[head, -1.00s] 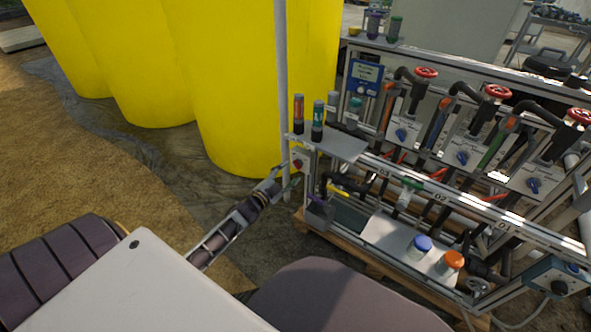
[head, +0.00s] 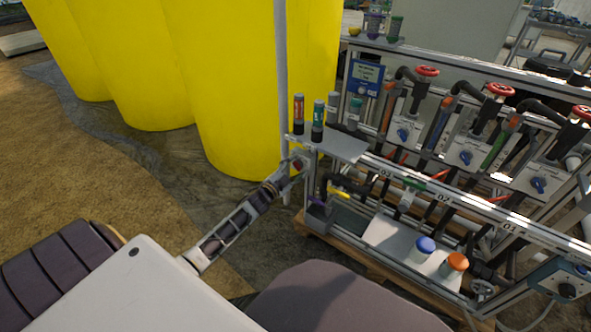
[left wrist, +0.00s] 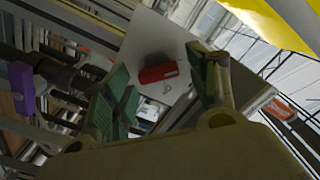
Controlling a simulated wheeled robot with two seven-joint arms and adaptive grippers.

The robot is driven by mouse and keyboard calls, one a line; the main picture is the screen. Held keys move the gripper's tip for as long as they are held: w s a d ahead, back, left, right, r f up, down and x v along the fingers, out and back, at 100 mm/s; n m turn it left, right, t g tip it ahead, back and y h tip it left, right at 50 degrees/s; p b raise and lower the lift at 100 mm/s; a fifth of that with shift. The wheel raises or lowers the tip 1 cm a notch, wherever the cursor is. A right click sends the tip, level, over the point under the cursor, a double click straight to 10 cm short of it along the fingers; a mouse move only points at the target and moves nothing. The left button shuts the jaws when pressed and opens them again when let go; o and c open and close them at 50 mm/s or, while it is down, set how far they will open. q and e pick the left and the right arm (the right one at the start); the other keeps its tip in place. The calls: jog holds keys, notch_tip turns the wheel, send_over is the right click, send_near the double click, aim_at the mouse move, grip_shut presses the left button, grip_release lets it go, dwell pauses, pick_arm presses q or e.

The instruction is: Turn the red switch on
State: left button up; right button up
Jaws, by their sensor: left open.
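The red switch (left wrist: 158,73) sits on a pale plate (left wrist: 150,45) in the left wrist view, with a small light mark below it. In the head view the red switch (head: 298,165) is a small red spot at the left end of the skid frame, partly covered by my gripper. My left gripper (head: 294,168) is at that end of the frame. In the left wrist view its green-padded fingers (left wrist: 168,88) are open, one on each side of the switch. I cannot tell whether they touch it. My right gripper is not in view.
Large yellow tanks (head: 230,90) stand behind a grey post (head: 282,80). A grey shelf (head: 340,146) above the switch carries bottles (head: 318,122). A purple-handled part (head: 317,203) and a yellow lever (head: 338,191) are close below. Open ground lies to the left.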

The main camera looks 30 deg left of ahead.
pick_arm(q)
jog(key=c, duration=0.9)
jog(key=shift+c, duration=0.6)
